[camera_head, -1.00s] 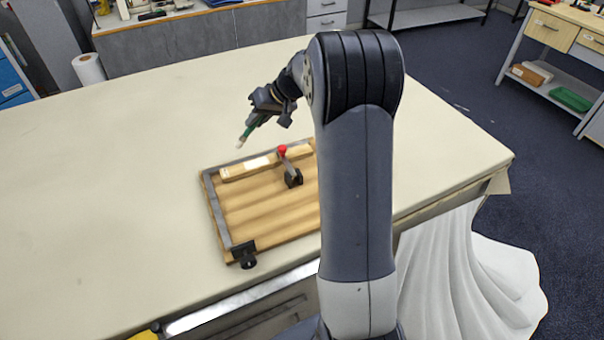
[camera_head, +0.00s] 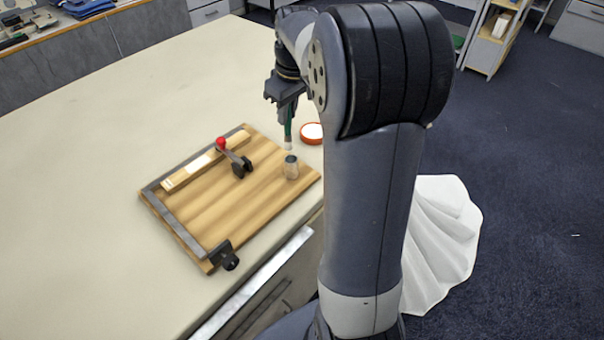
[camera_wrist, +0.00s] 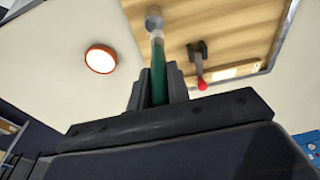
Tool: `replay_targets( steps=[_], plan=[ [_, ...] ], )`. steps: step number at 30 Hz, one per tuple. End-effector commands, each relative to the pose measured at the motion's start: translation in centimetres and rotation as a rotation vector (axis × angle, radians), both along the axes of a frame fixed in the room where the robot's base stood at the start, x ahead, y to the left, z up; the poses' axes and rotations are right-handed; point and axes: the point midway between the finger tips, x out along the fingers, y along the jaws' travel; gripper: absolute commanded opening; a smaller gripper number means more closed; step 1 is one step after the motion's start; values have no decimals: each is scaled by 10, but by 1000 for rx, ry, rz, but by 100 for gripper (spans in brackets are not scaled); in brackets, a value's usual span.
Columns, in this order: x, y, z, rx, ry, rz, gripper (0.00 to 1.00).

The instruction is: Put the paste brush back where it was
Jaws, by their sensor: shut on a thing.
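The paste brush (camera_head: 288,130) has a green handle and a pale tip. My gripper (camera_head: 287,103) is shut on its handle, and the brush hangs tip down, roughly upright. In the wrist view the brush (camera_wrist: 158,75) runs out from between the jaws of my gripper (camera_wrist: 157,88). A small grey metal cup (camera_head: 291,167) stands on the right part of the wooden board (camera_head: 225,205). In the head view the brush tip shows just above the cup. In the wrist view the cup (camera_wrist: 153,22) shows just beyond the tip. I cannot tell whether they touch.
A red-headed lever clamp (camera_head: 238,163) and a light wooden strip (camera_head: 190,173) are on the board. A black fitting (camera_head: 225,256) sits at its front corner. A round orange-rimmed dish (camera_head: 311,133) is behind the cup.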

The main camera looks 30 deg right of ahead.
Motion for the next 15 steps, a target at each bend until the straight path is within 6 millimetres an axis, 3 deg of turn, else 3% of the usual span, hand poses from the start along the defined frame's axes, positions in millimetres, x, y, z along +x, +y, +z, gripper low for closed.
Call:
replay_targets(
  steps=[9,15],
  plan=[
    [-3,-1,-49,-9,9,4,0],
    [-2,-1,-69,-8,7,4,0]
  ],
)
